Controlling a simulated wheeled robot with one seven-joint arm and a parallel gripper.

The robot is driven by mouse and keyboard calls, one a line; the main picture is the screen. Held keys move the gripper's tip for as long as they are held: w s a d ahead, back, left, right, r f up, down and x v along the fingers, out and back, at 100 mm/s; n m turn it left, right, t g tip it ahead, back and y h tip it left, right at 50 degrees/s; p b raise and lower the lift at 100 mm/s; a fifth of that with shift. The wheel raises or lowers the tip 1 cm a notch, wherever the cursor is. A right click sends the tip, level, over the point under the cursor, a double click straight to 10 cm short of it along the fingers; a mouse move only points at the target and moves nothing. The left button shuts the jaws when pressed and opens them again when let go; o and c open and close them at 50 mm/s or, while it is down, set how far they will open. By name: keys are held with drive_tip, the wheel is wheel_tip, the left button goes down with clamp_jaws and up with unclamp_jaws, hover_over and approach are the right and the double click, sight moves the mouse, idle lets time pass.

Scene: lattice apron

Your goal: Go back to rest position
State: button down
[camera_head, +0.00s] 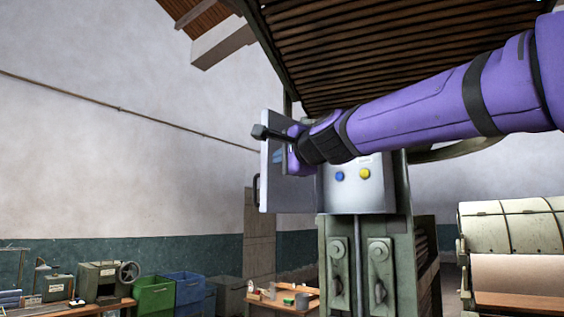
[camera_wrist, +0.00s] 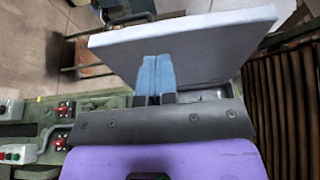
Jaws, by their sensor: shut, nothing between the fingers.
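My gripper (camera_head: 262,131) is at the end of my purple arm, which reaches in from the right in the head view. It is in front of a grey control box (camera_head: 357,190) with its door (camera_head: 290,192) swung open to the left. In the wrist view my gripper (camera_wrist: 155,98) shows its fingers side by side and shut, with nothing between them. The door's pale panel (camera_wrist: 195,45) lies just beyond the fingers; I cannot tell whether they touch it. My arm hides the upper part of the box.
A blue button (camera_head: 340,176) and a yellow button (camera_head: 364,173) are on the box front. The box is on a green machine post (camera_head: 367,250). Green (camera_head: 154,296) and blue (camera_head: 184,288) crates stand at the lower left. A large roller machine (camera_head: 510,235) stands at the right.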

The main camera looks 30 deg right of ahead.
drive_tip(key=s+a, duration=0.3)
drive_tip(key=s, duration=0.2)
drive_tip(key=shift+s+a, duration=0.15)
drive_tip(key=shift+s, duration=0.25)
drive_tip(key=s+f+n+g, duration=0.4)
drive_tip(key=s+f+n, duration=0.1)
drive_tip(key=f, duration=0.7)
drive_tip(key=s+f+n+g, duration=0.4)
drive_tip(key=f+n, duration=0.3)
drive_tip(key=f, duration=0.5)
drive_tip(key=s+f+n+g, duration=0.4)
drive_tip(key=s+f+n, duration=0.2)
drive_tip(key=f, duration=0.6)
drive_tip(key=shift+s+d+f+g, duration=0.2)
drive_tip(key=shift+s+g, duration=0.2)
drive_tip(key=shift+s, duration=0.2)
